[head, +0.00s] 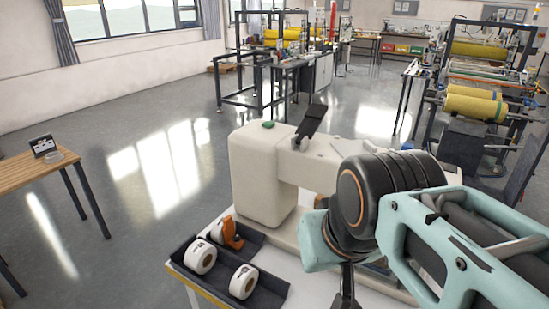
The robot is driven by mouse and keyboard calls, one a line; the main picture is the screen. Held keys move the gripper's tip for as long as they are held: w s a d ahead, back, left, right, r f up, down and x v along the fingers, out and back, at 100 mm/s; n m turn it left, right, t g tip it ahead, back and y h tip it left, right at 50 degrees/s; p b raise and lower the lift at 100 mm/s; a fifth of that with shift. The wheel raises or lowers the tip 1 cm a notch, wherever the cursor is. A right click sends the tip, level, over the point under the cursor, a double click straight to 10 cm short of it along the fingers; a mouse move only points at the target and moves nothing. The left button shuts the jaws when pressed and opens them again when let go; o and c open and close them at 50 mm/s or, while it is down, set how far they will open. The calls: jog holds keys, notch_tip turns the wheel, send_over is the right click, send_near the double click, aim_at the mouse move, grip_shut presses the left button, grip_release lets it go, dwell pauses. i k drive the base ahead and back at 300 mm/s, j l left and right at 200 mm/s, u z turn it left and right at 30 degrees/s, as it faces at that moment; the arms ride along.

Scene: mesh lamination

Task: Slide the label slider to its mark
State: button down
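I cannot make out a label slider or its mark in the head view. A large cream-white machine (262,165) stands on the white-topped table (205,297), with a green button on top and a dark tilted panel (311,120). My teal and black arm covers its right part and much of the table. A dark part at the bottom edge, below my arm's joint, seems to be my gripper (346,293). It points down in front of the machine. Its fingertips are cut off or hidden, so I cannot see whether it is open or holds anything.
A black tray (212,284) with several white rolls (243,282) and an orange piece (233,234) sits at the table's left front. A wooden table (22,172) with a small display (43,146) stands far left. Machines with yellow rolls (474,106) stand behind. Grey floor between is clear.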

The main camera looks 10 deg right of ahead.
aim_at(405, 146)
jog(key=j+z, duration=0.2)
jog(key=z, duration=0.15)
jog(key=j+z, duration=0.2)
jog(key=z, duration=0.2)
